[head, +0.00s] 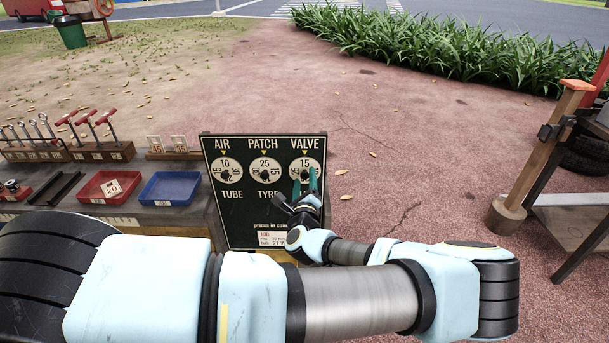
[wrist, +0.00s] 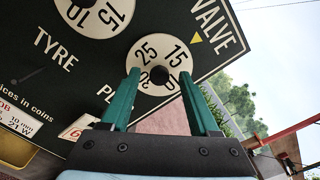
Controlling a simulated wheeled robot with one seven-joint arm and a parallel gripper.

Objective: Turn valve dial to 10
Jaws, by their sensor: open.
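The valve dial (head: 306,169) is a white disc with black numbers at the top right of a dark green panel. In the head view its 15 stands at the top, under the yellow marker. The wrist view shows the dial close up (wrist: 147,52), with 15 nearest the yellow marker (wrist: 195,38) and 25 further left; the lower numbers are partly hidden. A dark knob (wrist: 158,75) sits at its middle. My gripper (wrist: 160,74) is open, its two green fingers on either side of the knob; I cannot tell whether they touch it.
The panel (head: 236,210) also has an air dial (head: 226,170) and a patch dial (head: 265,170). Left of it are a blue tray (head: 176,187), a red tray (head: 109,188) and several red-handled tools. A wooden post (head: 530,165) stands at the right.

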